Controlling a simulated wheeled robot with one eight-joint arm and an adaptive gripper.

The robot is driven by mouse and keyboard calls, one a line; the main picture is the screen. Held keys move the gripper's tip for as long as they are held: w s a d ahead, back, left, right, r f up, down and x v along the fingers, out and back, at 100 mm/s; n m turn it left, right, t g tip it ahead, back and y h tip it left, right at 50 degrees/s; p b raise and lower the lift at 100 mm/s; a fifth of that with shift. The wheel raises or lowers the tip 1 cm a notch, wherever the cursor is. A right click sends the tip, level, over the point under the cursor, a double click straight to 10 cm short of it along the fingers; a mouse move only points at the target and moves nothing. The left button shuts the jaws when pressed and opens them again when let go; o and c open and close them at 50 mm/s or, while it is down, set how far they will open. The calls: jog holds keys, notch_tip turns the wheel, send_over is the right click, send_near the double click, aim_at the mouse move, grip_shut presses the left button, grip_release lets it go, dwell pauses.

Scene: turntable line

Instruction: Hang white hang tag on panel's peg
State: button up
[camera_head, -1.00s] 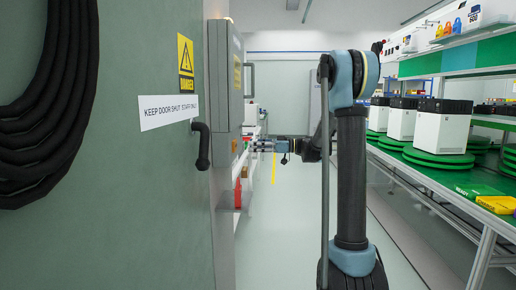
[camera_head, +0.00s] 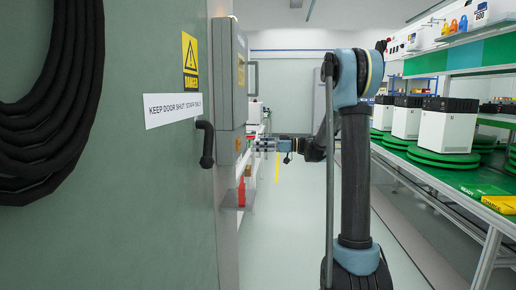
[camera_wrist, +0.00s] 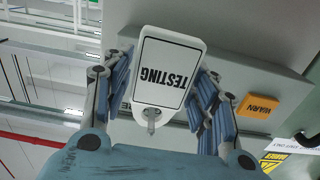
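The white hang tag (camera_wrist: 168,75) shows large in the wrist view. It is a rounded plate with a black frame and the word TESTING, upside down in the picture. A grey peg (camera_wrist: 151,124) shows at the hole in its lower end and seems to pass through it. My gripper (camera_wrist: 166,65) has its blue ridged fingers on either side of the tag, apart, with a narrow gap at the left edge. Contact at the right edge is unclear. In the head view my gripper (camera_head: 262,145) reaches left to the grey panel (camera_head: 229,75); the tag is not clear there.
An orange WARN label (camera_wrist: 258,106) is on the panel beside the right finger. A door handle (camera_head: 206,145) and a coiled black hose (camera_head: 50,100) are at left. A bench with green turntables (camera_head: 443,160) runs along the right. The middle aisle floor is clear.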

jog(key=shift+d, duration=0.15)
jog(key=d, duration=1.2)
jog(key=s+f+m+h, duration=0.4)
jog(key=s+f, duration=0.1)
jog(key=s, duration=0.6)
jog(key=s+f+m+h, duration=0.4)
jog(key=s+f+m, duration=0.1)
jog(key=s, duration=0.5)
jog(key=s+d+f+m+h, duration=0.2)
jog(key=s+d+f+h, duration=0.1)
jog(key=s+d+f, duration=0.1)
jog(key=s+d+f+m+t+h, duration=0.1)
jog(key=s+d+f+m+h, duration=0.2)
jog(key=s, duration=0.6)
jog(key=s+d+f+m+h, duration=0.3)
jog(key=s+d+f, duration=0.3)
jog(key=f, duration=0.3)
jog(key=shift+s+d+t+h, duration=0.3)
jog(key=shift+s+d+h, duration=0.1)
jog(key=shift+d+h, duration=0.1)
